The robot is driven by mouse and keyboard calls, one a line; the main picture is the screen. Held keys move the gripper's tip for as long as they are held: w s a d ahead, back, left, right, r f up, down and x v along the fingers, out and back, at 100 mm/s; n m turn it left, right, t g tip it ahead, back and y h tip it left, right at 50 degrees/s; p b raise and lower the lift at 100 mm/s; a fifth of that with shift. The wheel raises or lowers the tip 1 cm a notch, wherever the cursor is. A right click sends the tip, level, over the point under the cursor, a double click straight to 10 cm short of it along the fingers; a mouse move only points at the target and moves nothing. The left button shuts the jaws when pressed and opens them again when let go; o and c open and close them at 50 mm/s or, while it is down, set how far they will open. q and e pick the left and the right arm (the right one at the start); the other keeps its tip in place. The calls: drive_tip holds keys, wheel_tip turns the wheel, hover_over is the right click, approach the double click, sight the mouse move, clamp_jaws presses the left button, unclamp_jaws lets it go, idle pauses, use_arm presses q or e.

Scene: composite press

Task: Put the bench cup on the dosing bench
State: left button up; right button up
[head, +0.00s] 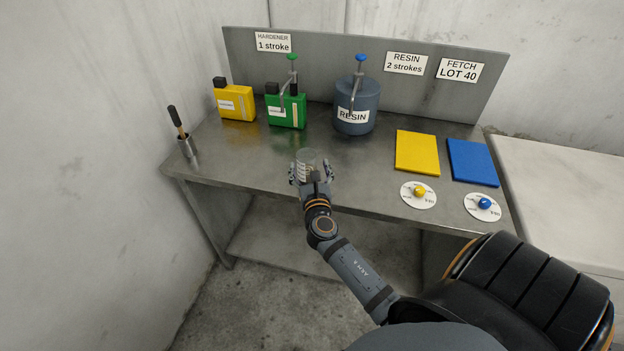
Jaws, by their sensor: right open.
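The bench cup (308,156) is a small clear cup with marks on its side, upright at the front middle of the dosing bench (245,175). The bench is a grey metal table with a tall back panel. My right gripper (311,170) reaches in from the front, open, with its fingers on either side of the cup. The cup's lower part is partly hidden by the gripper, so I cannot tell whether its base touches the bench top. My left gripper is not in view.
Behind the cup stand a yellow can (236,104), a green hardener can (287,110) with a pump, and a grey resin drum (355,108). A holder (188,147) with a brush is left. Yellow (417,152) and blue (473,162) pads and two knobbed discs lie right.

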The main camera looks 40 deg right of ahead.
drive_tip(key=b+v, duration=0.1)
drive_tip(key=v, duration=0.6)
